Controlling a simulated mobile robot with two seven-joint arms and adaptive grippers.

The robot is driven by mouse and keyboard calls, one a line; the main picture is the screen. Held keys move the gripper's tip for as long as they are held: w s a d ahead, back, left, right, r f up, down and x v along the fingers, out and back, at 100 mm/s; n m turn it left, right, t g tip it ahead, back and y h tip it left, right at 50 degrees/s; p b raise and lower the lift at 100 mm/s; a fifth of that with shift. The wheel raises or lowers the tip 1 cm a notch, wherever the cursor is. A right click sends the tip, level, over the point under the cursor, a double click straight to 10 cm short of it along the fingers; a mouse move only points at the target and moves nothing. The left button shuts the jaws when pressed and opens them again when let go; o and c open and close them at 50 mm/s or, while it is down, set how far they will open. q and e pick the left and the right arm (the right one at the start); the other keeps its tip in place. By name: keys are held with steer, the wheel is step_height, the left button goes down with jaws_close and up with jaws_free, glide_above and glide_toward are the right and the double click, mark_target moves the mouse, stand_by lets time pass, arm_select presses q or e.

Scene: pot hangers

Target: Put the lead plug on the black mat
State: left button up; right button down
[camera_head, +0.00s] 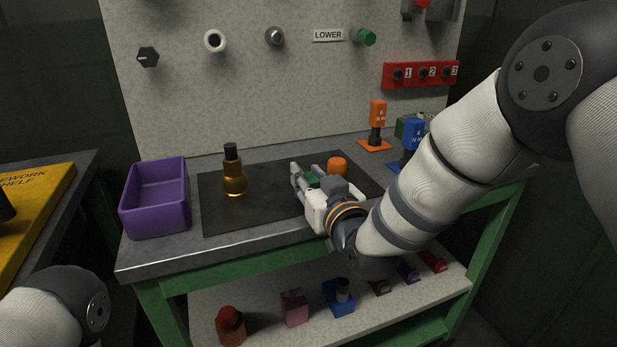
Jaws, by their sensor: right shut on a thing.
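The black mat (215,212) lies on the grey bench top. My right gripper (312,178) is over the right half of the mat, shut on a green piece (313,181) that is mostly hidden by the fingers. An orange round-topped piece (337,165) shows just behind the gripper, its lower part hidden. I cannot tell by look which piece is the lead plug. My left gripper is out of view; only part of my left arm shows at the lower left.
A purple bin (156,201) stands left of the mat. Several plugs, one on a blue base (338,299), sit on the lower shelf.

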steer(key=c, duration=1.3)
jaws_free()
steer(key=shift+f, duration=0.1)
